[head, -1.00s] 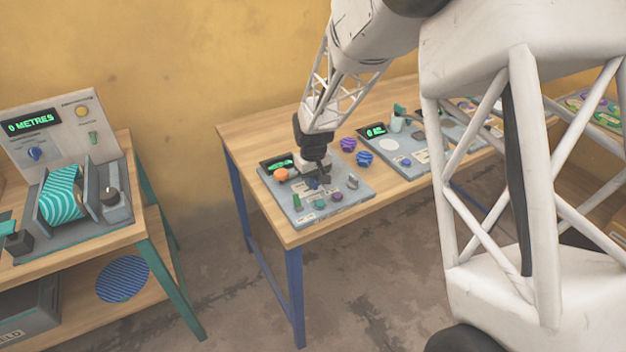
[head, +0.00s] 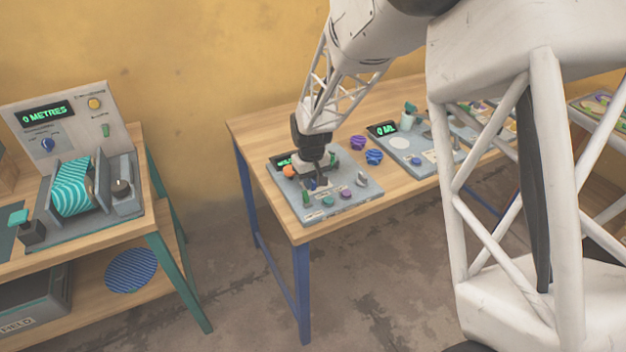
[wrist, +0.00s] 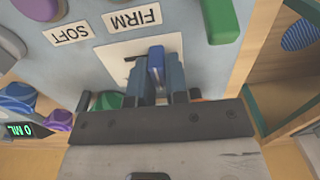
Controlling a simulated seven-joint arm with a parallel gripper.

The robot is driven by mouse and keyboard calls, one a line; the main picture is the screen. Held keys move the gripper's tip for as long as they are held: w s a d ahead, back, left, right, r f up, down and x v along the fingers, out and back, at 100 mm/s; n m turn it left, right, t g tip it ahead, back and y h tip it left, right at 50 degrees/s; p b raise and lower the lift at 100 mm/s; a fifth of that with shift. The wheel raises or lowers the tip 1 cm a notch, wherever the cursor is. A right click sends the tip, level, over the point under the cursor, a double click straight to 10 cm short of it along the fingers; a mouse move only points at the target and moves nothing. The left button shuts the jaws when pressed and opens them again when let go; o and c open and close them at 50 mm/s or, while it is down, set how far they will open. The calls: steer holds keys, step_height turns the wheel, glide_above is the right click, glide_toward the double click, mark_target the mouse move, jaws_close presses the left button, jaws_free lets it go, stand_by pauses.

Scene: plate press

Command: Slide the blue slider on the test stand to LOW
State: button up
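The test stand (head: 345,213) is a grey panel with a display, knobs and buttons, on the front end of the wooden table. My gripper (head: 318,183) points down over its middle. In the wrist view the blue slider (wrist: 156,62) is a small upright knob on a pale plate (wrist: 118,62). My gripper (wrist: 156,80) has its narrow fingers close together, one on each side of the slider, seemingly pressed on it. The plate's scale is mostly hidden by the fingers; only part of a dark mark shows at its left. In the head view the gripper hides the slider.
Beside the slider plate are SOFT (wrist: 70,33) and FIRM (wrist: 132,17) labels and a green handle (wrist: 220,20). In the head view an orange knob (head: 289,171) stands near the gripper. Purple and blue knobs (head: 366,150) lie on the table beyond, before another panel (head: 425,165).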

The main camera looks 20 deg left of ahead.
steer(key=o, duration=0.5)
steer(key=shift+s+a, duration=0.1)
steer(key=shift+c, duration=0.2)
steer(key=shift+r, duration=3.95)
